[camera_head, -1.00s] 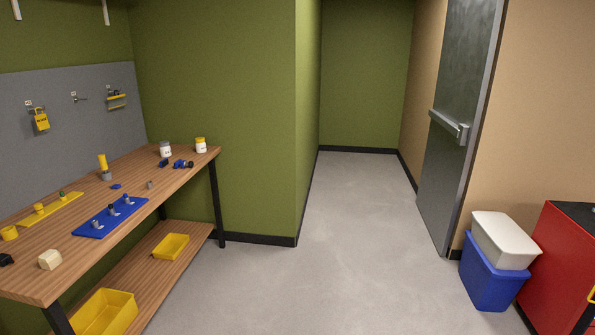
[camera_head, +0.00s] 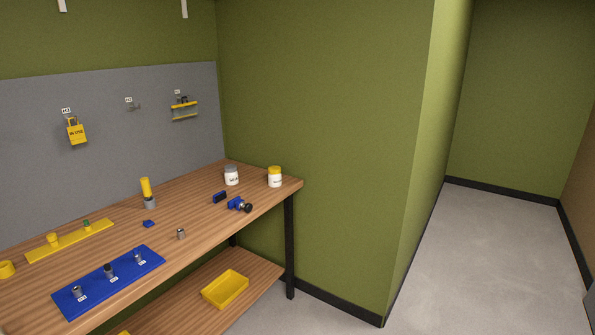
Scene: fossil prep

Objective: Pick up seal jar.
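Two small white jars stand upright at the far right end of the wooden workbench (camera_head: 190,200). One jar has a grey lid (camera_head: 231,175). The other has a yellow lid (camera_head: 275,177) and stands to its right, nearer the bench's right corner. Both carry dark print, too small to read surely, so I cannot tell which is the seal jar. The jars stand apart from each other. My gripper is not in view.
A blue clamp-like tool (camera_head: 239,205) lies just in front of the jars. A blue tray (camera_head: 110,282) with several fittings and a yellow strip (camera_head: 70,240) lie further left. A yellow bin (camera_head: 225,289) sits on the lower shelf. Grey floor is clear at right.

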